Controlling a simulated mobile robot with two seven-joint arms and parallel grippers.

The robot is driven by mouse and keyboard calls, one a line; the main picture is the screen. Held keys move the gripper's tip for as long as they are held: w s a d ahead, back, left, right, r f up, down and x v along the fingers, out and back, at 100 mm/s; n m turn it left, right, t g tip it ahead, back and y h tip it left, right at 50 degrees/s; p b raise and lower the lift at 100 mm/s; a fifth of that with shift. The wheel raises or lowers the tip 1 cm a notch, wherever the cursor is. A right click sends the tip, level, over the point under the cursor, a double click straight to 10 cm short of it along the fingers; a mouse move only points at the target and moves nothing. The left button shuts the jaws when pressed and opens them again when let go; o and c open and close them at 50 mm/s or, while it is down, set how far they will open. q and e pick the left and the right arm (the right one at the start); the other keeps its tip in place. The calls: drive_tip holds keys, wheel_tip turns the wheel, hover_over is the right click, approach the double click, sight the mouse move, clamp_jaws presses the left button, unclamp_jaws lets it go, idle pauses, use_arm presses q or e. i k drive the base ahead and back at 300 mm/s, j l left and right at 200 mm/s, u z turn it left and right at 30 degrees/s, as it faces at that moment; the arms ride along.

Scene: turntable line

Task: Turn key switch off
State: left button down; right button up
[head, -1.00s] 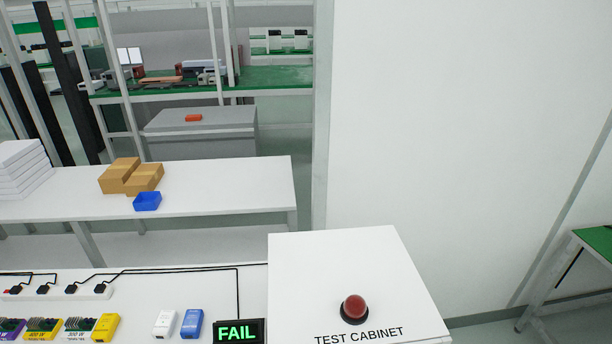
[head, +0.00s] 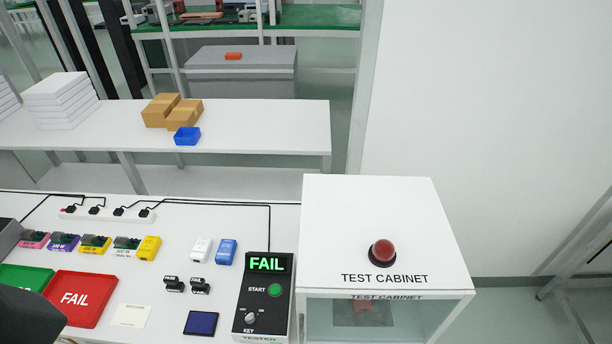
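The key switch (head: 250,318) is a small light round knob low on the front of the black tester (head: 279,311), above the word KEY. Small marks flank it, and its turned position is too small to tell. The tester has a display (head: 267,264) reading FAIL in green and a green START button (head: 274,290). A dark rounded shape at the lower left corner seems to be part of my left arm, with no fingers showing. Neither gripper shows.
The white test cabinet (head: 334,213) with a red button (head: 381,252) stands right of the tester. Left are a dark blue pad (head: 201,323), small black blocks (head: 174,283), a red FAIL tray (head: 105,290) and a green tray (head: 22,277). Bare white bench lies between.

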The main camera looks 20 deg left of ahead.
sight(250, 319)
drive_tip(key=u, duration=0.95)
drive_tip(key=i+j, duration=0.15)
drive_tip(key=j, duration=0.3)
drive_tip(key=i+j, duration=0.1)
drive_tip(key=j, duration=0.35)
drive_tip(key=i+j, duration=0.15)
drive_tip(key=j, duration=0.3)
